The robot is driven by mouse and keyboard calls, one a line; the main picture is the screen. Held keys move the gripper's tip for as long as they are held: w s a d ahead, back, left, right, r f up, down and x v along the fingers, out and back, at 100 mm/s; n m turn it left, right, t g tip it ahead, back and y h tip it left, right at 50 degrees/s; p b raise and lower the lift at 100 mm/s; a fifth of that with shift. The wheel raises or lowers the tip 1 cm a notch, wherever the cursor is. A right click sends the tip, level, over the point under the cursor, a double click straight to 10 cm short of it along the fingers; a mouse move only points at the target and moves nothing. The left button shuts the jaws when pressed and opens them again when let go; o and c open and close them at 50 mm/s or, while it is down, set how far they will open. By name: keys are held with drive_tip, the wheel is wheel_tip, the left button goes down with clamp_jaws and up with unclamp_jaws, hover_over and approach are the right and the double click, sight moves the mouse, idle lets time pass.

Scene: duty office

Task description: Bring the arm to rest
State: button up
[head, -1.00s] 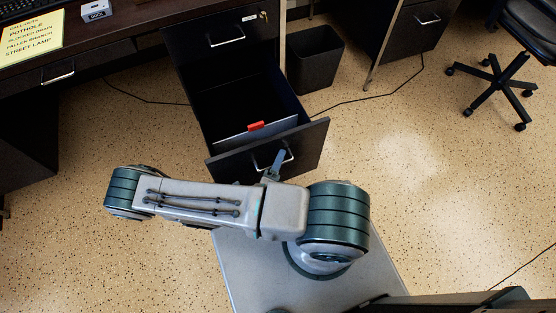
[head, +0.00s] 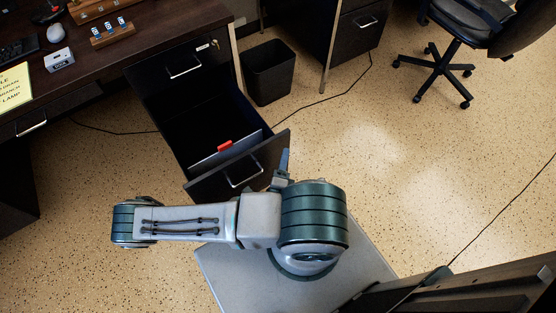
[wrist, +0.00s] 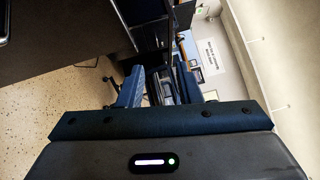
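My arm (head: 190,220) is folded across the lower middle of the head view, above my base. My gripper (head: 284,161) shows there only as a small blue-grey finger pointing up, by the right corner of the open drawer's front (head: 240,172). Whether it touches the drawer front cannot be told. In the wrist view my gripper (wrist: 161,82) has two blue fingers standing apart, with only distant background seen between them. Nothing is held in it.
The open drawer holds a grey folder (head: 225,150) with a red tab (head: 225,146). A black bin (head: 270,72) stands behind it and a swivel chair (head: 445,65) at the upper right. A dark panel (head: 460,290) edges the lower right.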

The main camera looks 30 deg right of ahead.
drive_tip(key=shift+w+a+f, duration=0.1)
drive_tip(key=shift+f, duration=0.05)
idle(0.3)
drive_tip(key=a+r+n+g+y+p, duration=0.3)
drive_tip(key=r+n, duration=0.6)
drive_tip(key=r, duration=0.6)
drive_tip(key=s+a+r+n+g+y+p, duration=0.1)
drive_tip(key=a+r+n+g+y+p, duration=0.3)
drive_tip(key=r+n, duration=0.5)
drive_tip(key=s+a+r+n+g+y+p, duration=0.1)
drive_tip(key=a+r+n+g+y+p, duration=0.3)
drive_tip(key=r+n, duration=0.6)
wheel_tip(320, 180, up, 12)
drive_tip(key=y, duration=0.2)
drive_tip(key=shift+s+a+y+p, duration=0.2)
drive_tip(key=shift+y+p, duration=0.1)
